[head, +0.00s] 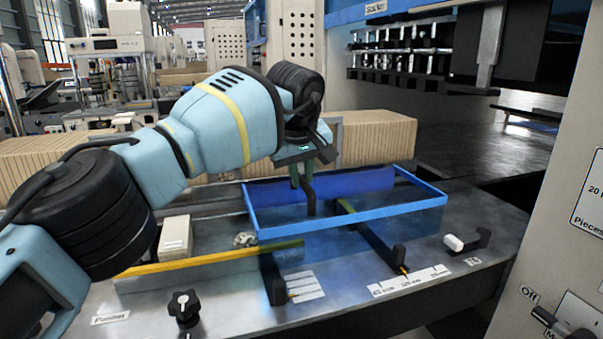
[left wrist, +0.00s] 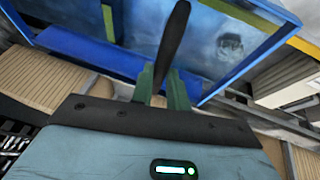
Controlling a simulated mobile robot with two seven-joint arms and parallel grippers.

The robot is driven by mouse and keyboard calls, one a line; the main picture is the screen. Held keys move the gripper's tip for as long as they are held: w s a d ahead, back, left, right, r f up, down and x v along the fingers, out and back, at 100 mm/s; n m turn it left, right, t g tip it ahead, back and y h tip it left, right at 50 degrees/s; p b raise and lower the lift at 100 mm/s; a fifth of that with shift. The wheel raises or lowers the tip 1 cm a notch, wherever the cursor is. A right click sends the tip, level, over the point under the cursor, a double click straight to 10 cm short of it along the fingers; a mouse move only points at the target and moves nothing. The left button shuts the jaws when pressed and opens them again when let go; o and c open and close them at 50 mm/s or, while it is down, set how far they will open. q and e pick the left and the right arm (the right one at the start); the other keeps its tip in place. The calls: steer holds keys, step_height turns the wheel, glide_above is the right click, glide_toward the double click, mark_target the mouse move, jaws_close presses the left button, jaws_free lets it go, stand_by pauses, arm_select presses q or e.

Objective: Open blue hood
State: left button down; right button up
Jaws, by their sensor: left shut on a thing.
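The blue hood (head: 395,213) is a box-like blue frame with see-through bluish panels, over the machine's worktop. In the left wrist view its blue rim (left wrist: 247,52) crosses the upper part. A dark upright handle (head: 310,196) stands at the hood; it also shows in the left wrist view (left wrist: 173,42). My left gripper (head: 303,178) comes down from above, its green fingers (left wrist: 161,86) shut around this handle. Whether the hood is raised at all is hard to tell. My right gripper is in neither view.
Stacked brown kraft material (head: 375,138) lies behind the hood. A black knob (head: 184,306), a beige block (head: 175,235) and a yellow-edged bar (head: 215,257) are at the front left. A pale control panel (head: 560,230) stands close on the right.

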arm_select(q)
steer(key=shift+w+d, duration=0.1)
steer(key=shift+d, duration=0.1)
stand_by(0.3)
steer(key=c, duration=1.4)
jaws_free()
steer(key=shift+o, duration=0.2)
steer(key=v, duration=0.7)
steer(key=shift+s+r, duration=0.2)
steer(key=shift+r, duration=0.15)
